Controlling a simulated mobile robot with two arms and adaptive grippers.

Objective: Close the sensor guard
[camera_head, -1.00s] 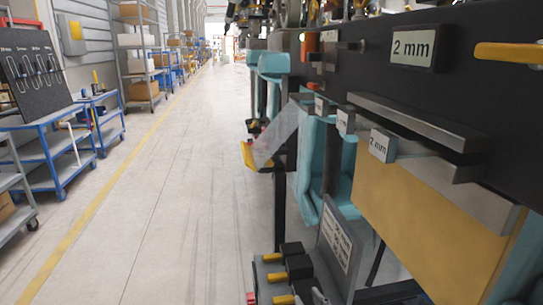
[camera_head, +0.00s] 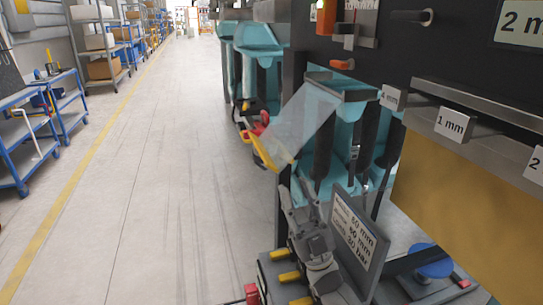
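The sensor guard is a clear, tilted panel (camera_head: 303,122) with a yellow lower edge (camera_head: 268,153), right of the middle of the head view. It slopes down and left from the machine front and stands out over the aisle side. My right gripper (camera_head: 296,192), grey, comes up from below and is just under the guard's yellow edge, seemingly apart from it. Its fingers are small and overlap the dark machine parts, so whether they are open or shut is unclear. My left gripper is not in view.
A sign plate (camera_head: 357,232) with printed text stands close right of my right arm. Below are dark blocks with yellow handles (camera_head: 290,277). A blue round knob (camera_head: 430,262) is at lower right. The black machine panel (camera_head: 455,55) fills the upper right.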

